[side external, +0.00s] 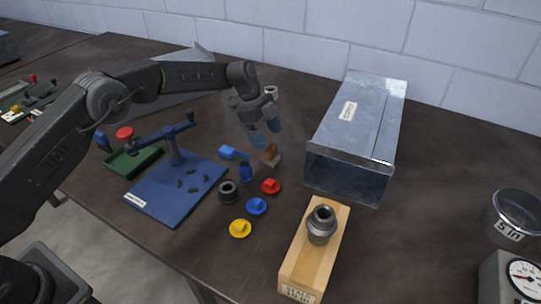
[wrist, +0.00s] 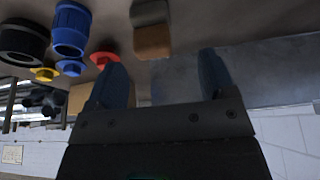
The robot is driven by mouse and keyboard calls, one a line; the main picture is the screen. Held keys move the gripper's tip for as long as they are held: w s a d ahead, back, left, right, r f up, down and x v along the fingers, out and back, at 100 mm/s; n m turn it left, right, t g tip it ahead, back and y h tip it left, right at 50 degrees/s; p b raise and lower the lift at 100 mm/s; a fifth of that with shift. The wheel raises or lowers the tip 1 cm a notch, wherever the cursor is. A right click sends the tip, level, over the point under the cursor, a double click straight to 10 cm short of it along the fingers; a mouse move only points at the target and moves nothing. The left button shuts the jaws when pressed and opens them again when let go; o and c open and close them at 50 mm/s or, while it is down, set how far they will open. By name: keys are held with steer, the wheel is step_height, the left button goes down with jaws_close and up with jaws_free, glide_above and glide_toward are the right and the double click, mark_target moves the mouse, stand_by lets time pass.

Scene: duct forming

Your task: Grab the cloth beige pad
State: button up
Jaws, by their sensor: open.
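A small block with a brown upper part and a beige lower part (side external: 273,161), which looks like the beige pad, stands on the dark table near the middle. It also shows in the wrist view (wrist: 152,38), at top centre, with a brown face and a greyish part. My gripper (side external: 266,137) is above it in the side view, with its blue fingers pointing down. In the wrist view the two fingers of my gripper (wrist: 160,70) are spread with nothing between them. The block appears beyond the fingertips, roughly between their lines. I cannot tell its cloth texture.
Close by are a blue cylinder (side external: 246,172), a red knob (side external: 270,186), a blue knob (side external: 256,206), a yellow knob (side external: 240,228) and a black ring (side external: 228,192). A sheet-metal duct (side external: 345,180) stands right, a wooden block (side external: 296,262) in front, a blue fixture (side external: 160,195) left.

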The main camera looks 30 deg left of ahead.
mark_target(270, 147)
steer(key=shift+s+x, duration=0.15)
steer(key=shift+x, duration=1.5)
steer(key=shift+s+x, duration=0.2)
steer(key=shift+x, duration=1.4)
steer(key=shift+c, duration=0.4)
steer(key=c, duration=0.9)
